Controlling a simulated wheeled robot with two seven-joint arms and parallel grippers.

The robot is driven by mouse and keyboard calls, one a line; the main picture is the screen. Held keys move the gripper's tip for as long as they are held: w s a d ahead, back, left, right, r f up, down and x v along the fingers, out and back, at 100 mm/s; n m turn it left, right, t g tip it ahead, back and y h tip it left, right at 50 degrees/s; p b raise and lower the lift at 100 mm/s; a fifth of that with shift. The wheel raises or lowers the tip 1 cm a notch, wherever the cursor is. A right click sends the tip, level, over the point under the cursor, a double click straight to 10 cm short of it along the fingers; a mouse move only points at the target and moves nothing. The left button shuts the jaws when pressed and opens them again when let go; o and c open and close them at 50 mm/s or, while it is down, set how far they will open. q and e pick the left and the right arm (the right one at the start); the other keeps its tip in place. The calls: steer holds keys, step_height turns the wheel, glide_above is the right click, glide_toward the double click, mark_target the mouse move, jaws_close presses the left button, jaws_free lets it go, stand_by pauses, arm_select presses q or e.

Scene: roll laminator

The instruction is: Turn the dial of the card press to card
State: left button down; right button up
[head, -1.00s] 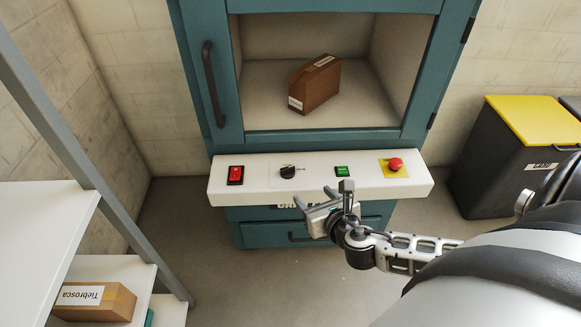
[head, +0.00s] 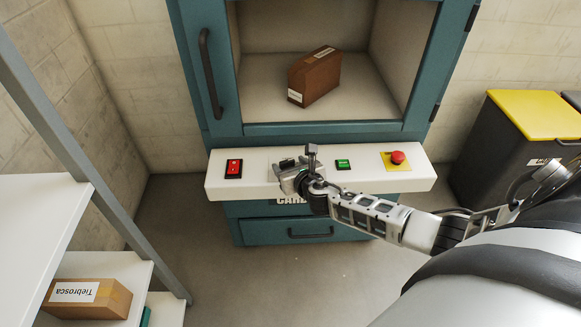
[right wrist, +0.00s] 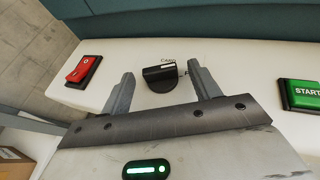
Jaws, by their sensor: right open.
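The card press (head: 222,140) stands ahead with a white control panel (head: 375,177) along its front. Its black dial (right wrist: 160,80) shows in the right wrist view, with a white mark toward its right end and small, hard-to-read lettering just above it. In the head view the dial is largely covered by my right gripper (head: 297,160). That gripper is open, and in the right wrist view its two fingers (right wrist: 160,76) stand either side of the dial with gaps, not closed on it. My left gripper is not in view.
On the panel are a red rocker switch (head: 233,168), a green start button (head: 343,164) and a red emergency stop (head: 398,158). A brown box (head: 316,78) sits in the press chamber. A shelf (head: 40,215) stands at left, a yellow-lidded bin (head: 535,115) at right.

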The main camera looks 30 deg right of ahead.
steer(key=c, duration=1)
